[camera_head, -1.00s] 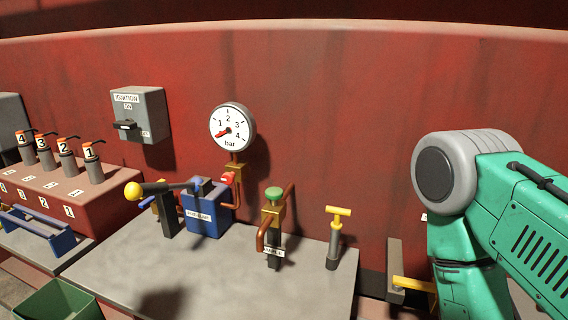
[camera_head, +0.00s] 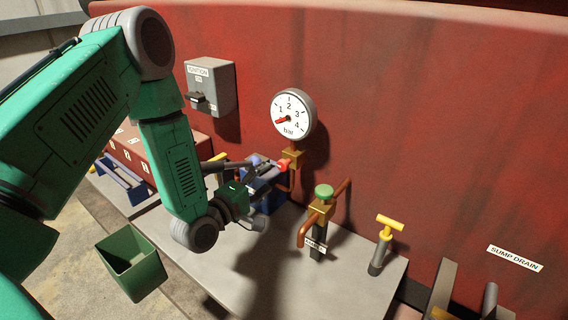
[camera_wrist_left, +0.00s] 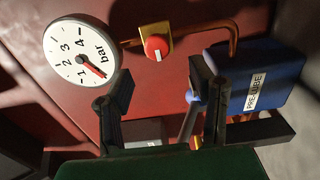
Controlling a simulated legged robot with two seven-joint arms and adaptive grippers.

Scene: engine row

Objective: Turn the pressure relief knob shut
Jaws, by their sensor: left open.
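A red knob (camera_head: 283,165) sits on a brass block (camera_head: 292,156) under the round pressure gauge (camera_head: 293,114). In the left wrist view the red knob (camera_wrist_left: 155,46) has a white mark and shows beyond the gap between my fingers. My left gripper (camera_head: 262,180) is open and empty, close to the blue pre-lube box and just short of the knob. Its two dark fingers (camera_wrist_left: 163,88) are apart in the left wrist view, with no contact seen on the knob. The gauge's red needle points near its low end. My right gripper is out of view.
The blue pre-lube box (camera_wrist_left: 258,75) and copper pipe stand beside the knob. A green-topped valve (camera_head: 324,192) and yellow T-handle (camera_head: 390,222) stand to the right. The ignition box (camera_head: 211,86) is on the red wall. A green bin (camera_head: 133,262) stands front left.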

